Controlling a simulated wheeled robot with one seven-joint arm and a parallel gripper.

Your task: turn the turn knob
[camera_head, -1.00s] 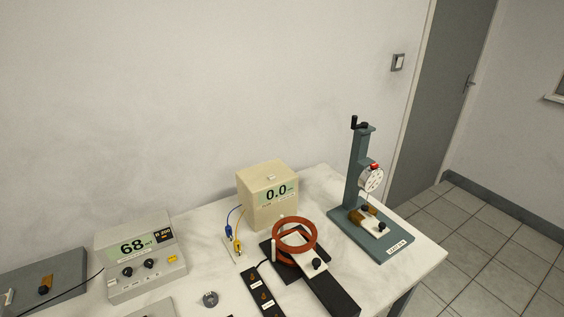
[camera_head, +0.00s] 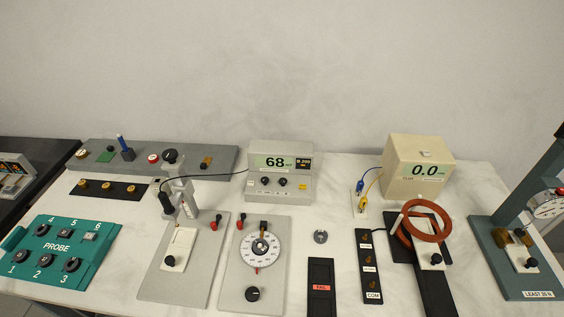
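Several knobs show, and I cannot tell which one the task means. Two small black knobs (camera_head: 265,181) are on the front of the meter reading 68 (camera_head: 296,161). Another black knob (camera_head: 170,261) is on the white block of the neighbouring grey plate (camera_head: 153,283). A further black knob (camera_head: 170,156) is on the long grey panel at the back. My gripper is not in view.
A teal PROBE box (camera_head: 62,250) with numbered sockets stands at the left. A beige box reading 0.0 (camera_head: 418,166), a red-brown ring coil (camera_head: 428,221) and a grey stand (camera_head: 513,245) are at the right. A thin black cable runs to the meter.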

